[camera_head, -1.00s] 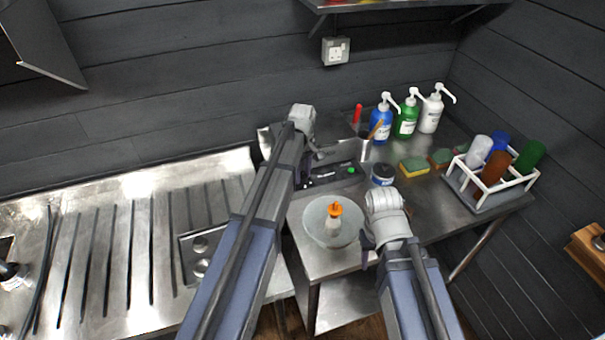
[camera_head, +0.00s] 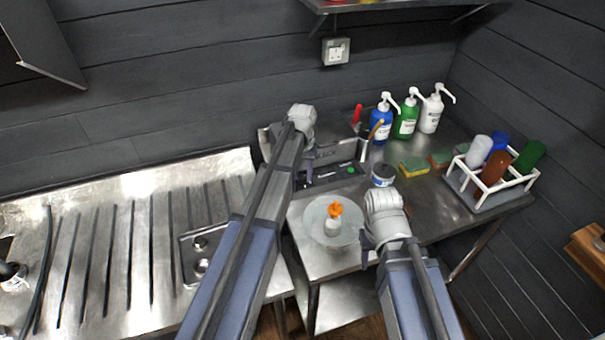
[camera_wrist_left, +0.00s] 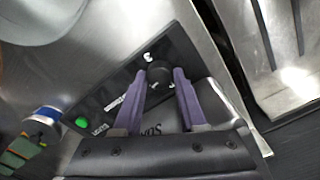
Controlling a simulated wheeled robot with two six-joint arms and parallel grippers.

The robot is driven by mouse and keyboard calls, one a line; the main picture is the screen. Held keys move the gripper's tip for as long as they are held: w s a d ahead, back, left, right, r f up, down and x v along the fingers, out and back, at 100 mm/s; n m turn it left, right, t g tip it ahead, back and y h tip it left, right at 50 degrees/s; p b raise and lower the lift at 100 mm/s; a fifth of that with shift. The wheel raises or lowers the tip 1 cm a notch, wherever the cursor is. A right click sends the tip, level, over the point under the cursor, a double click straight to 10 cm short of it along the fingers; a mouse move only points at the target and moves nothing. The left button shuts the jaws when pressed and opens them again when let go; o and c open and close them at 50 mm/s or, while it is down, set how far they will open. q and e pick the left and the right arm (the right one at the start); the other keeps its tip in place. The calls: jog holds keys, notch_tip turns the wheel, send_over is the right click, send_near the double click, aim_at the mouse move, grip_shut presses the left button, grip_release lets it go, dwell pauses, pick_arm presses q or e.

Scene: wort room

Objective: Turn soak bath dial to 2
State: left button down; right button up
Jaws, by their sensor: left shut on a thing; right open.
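The soak bath is a steel box (camera_head: 335,152) with lettering on its front, at the back of the steel bench. Its black control panel (camera_head: 328,173) has a green light (camera_head: 351,169), also visible in the left wrist view (camera_wrist_left: 82,122). In that view the round black dial (camera_wrist_left: 159,72) sits between the purple fingers of my left gripper (camera_wrist_left: 160,76), which is shut on it. White marks show around the dial; I cannot read its setting. In the head view my left gripper (camera_head: 305,170) hides the dial. My right gripper (camera_head: 369,246) is open and empty, low over the bench's front.
A bottle with an orange top (camera_head: 334,218) stands on a round plate (camera_head: 313,219) between my arms. A small blue-and-white tub (camera_head: 382,175), sponges (camera_head: 414,167), pump bottles (camera_head: 406,118) and a white rack (camera_head: 515,180) stand to the right.

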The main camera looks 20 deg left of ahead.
pick_arm(q)
jog(key=m, duration=0.4)
jog(key=shift+m, duration=2.1)
jog(key=shift+c, duration=2.3)
grip_release()
